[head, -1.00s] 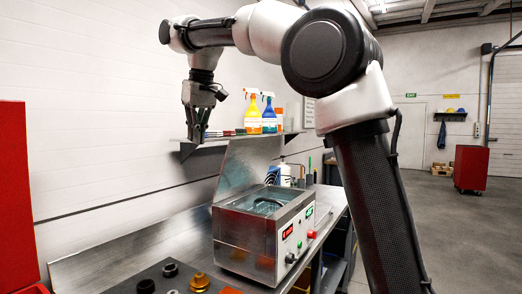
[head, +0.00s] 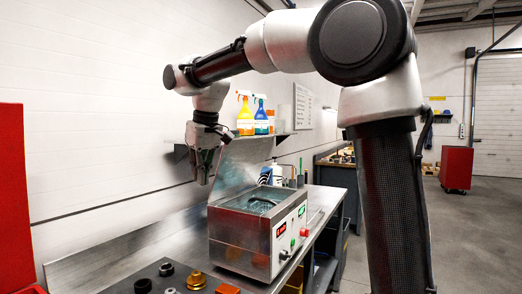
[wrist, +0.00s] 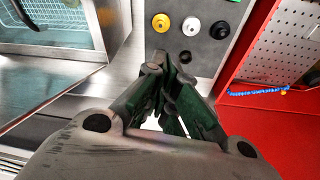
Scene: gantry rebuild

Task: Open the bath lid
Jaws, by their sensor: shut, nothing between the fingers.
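The steel bath (head: 262,232) stands on the bench, its tank open at the top, with a red display and knobs on its front. Its bath lid (head: 240,165) is raised, standing up at the back left of the tank and leaning slightly back. My gripper (head: 203,181) points down just left of the lid, shut and empty. Whether it touches the lid I cannot tell. In the wrist view my gripper (wrist: 168,66) has its dark green fingers together, and the bath's wire basket (wrist: 50,18) shows at the upper left.
A dark mat (wrist: 210,60) with black and brass round parts lies on the bench (head: 110,255) left of the bath. A red cabinet (head: 15,190) stands at the far left. Spray bottles (head: 253,115) stand on a wall shelf behind the lid.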

